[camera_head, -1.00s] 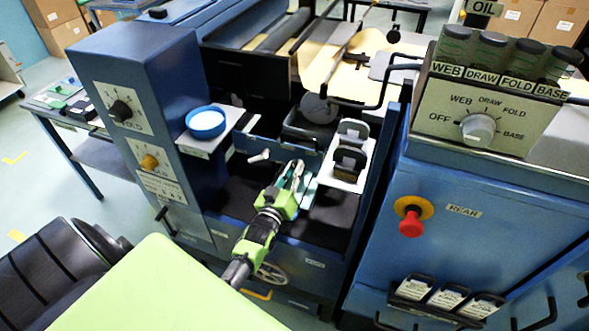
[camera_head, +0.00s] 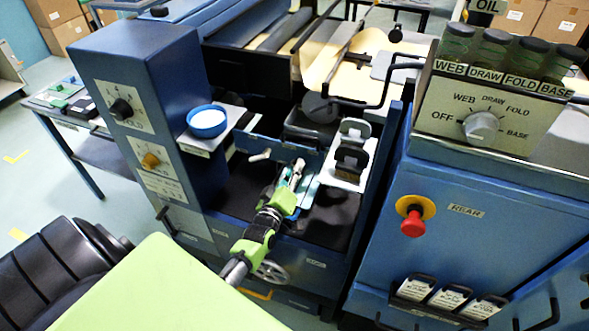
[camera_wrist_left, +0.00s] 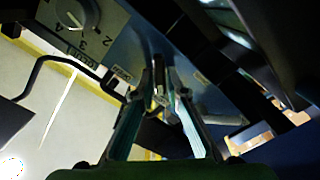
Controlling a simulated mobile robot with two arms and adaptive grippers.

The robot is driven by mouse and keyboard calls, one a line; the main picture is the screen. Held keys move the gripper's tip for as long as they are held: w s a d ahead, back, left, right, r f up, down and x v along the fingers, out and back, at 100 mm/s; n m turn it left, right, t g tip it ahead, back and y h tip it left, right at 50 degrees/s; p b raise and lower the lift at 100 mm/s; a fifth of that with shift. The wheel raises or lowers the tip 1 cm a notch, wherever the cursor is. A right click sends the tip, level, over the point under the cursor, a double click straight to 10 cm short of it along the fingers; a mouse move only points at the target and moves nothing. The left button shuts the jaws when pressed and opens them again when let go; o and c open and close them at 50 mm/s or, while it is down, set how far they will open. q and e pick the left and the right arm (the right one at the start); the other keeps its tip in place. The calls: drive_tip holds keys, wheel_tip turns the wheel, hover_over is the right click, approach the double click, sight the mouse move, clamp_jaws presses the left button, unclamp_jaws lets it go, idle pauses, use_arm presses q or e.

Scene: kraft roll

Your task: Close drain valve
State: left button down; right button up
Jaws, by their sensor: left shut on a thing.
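My left gripper (camera_head: 297,168) reaches into the open bay of the blue machine, at the front blue bar (camera_head: 250,144). Its fingers are close together, shut on a small metal part that I take to be the drain valve handle; the fingers hide most of it. In the left wrist view the fingers (camera_wrist_left: 158,85) converge on a small pale metal piece (camera_wrist_left: 158,97). The valve's body and its exact angle cannot be made out. A short pale lever (camera_head: 260,156) sticks out from the bar just left of the gripper, apart from it. My right gripper is not in view.
A blue bowl with white content (camera_head: 207,122) stands on a side shelf left of the bay. A white holder with black clips (camera_head: 351,158) is close on the right. A red stop button (camera_head: 413,223) is on the right cabinet. A handwheel (camera_head: 271,272) sits below.

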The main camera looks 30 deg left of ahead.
use_arm(q)
drive_tip(key=shift+r, duration=0.1)
drive_tip(key=c, duration=2.1)
unclamp_jaws()
drive_tip(key=shift+w, duration=0.1)
drive_tip(key=shift+w+d, duration=0.1)
drive_tip(key=v, duration=1.2)
